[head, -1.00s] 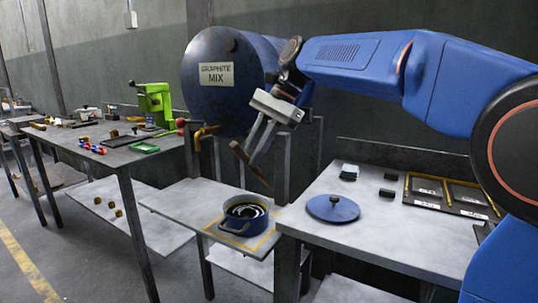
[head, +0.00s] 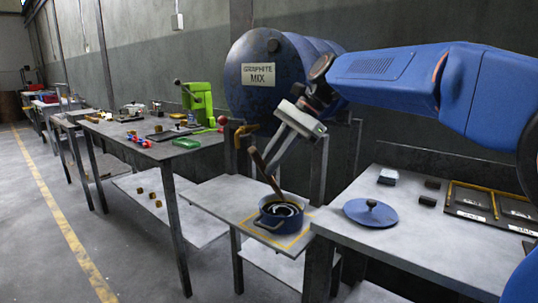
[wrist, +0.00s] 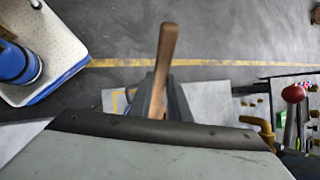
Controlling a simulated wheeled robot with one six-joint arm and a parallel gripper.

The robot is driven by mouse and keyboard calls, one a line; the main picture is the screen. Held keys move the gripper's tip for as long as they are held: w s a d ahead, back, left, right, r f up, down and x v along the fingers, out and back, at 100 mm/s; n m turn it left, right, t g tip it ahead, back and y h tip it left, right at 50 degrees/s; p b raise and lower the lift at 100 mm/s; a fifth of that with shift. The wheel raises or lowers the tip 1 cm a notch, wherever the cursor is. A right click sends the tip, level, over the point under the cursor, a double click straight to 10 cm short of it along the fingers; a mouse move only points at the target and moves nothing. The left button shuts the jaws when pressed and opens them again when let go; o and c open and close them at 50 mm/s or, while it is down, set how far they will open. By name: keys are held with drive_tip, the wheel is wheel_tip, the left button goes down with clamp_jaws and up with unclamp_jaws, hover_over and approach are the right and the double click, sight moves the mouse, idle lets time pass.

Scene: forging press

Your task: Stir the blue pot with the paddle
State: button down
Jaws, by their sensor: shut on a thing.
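The blue pot (head: 279,222) stands uncovered on a low grey shelf, inside a yellow outline. A pale swirl shows on its dark contents. My gripper (head: 269,172) is above and behind the pot, shut on the wooden paddle (head: 258,161). The paddle is tilted, with its lower end at the pot's far rim in the picture; I cannot tell whether it is inside the pot or above it.
The blue lid (head: 371,212) lies on the right table (head: 400,248). Behind the pot are the graphite drum (head: 285,75) and its brass tap (head: 246,131). Black trays (head: 490,205) lie farther right. A green press (head: 198,103) stands on the left bench.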

drive_tip(key=shift+w+d+f, duration=0.1)
drive_tip(key=shift+w+f, duration=0.05)
drive_tip(key=shift+f, duration=3.05)
drive_tip(key=shift+w, duration=0.1)
